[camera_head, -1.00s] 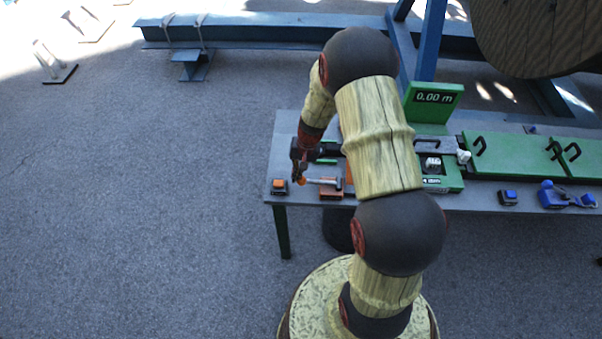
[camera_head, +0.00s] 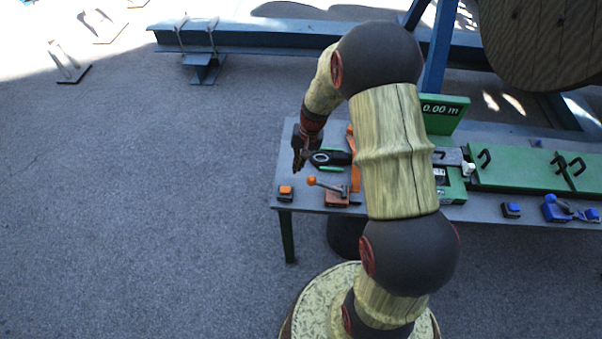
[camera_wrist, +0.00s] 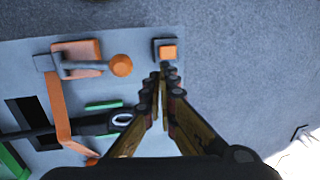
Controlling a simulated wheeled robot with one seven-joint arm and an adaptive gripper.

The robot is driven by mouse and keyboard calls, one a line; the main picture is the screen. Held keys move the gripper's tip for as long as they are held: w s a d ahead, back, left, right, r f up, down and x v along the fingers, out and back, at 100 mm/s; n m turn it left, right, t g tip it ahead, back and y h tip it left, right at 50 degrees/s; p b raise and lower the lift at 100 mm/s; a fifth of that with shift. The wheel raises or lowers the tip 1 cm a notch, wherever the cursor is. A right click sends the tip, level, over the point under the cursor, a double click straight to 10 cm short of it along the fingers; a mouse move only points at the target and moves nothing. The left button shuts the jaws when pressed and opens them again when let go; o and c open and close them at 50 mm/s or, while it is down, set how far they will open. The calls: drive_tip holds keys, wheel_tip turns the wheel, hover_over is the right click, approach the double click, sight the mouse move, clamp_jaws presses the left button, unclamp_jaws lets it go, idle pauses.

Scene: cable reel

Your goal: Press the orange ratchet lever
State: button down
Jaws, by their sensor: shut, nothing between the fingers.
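The orange ratchet lever has a round orange knob (camera_head: 311,181) on a grey handle, joined to an orange base (camera_head: 338,198) near the table's front left. In the wrist view the knob (camera_wrist: 121,65) lies left of my fingertips, with its handle reaching left to the base. My gripper (camera_head: 297,170) is shut and empty above the table's left end, behind and slightly left of the knob, apart from it. Its fingers also show in the wrist view (camera_wrist: 162,75), meeting at the tips.
An orange button box (camera_head: 286,192) sits at the table's front left corner; it is just beyond my fingertips in the wrist view (camera_wrist: 167,51). A black tool with a ring end (camera_head: 330,157) lies behind the lever. Blue controls (camera_head: 565,209) stand far right. Open floor lies left.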

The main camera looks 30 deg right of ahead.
drive_tip(key=shift+w+a+r, duration=0.15)
drive_tip(key=shift+r, duration=0.9)
drive_tip(key=shift+w+a+r, duration=0.1)
drive_tip(key=shift+a+r, duration=0.05)
drive_tip(key=shift+r, duration=0.9)
drive_tip(key=shift+f, duration=0.1)
wheel_tip(320, 180, up, 6)
drive_tip(key=g+b, duration=0.2)
drive_tip(key=b, duration=0.3)
hover_over(311, 177)
drive_tip(key=w+d, duration=0.1)
drive_tip(key=d, duration=0.2)
drive_tip(key=shift+w, duration=0.1)
drive_tip(key=b+x, duration=0.1)
drive_tip(key=x, duration=0.6)
drive_tip(key=b+x, duration=0.1)
drive_tip(key=x, duration=0.6)
drive_tip(key=shift+w+b, duration=0.25)
drive_tip(key=shift+b, duration=0.05)
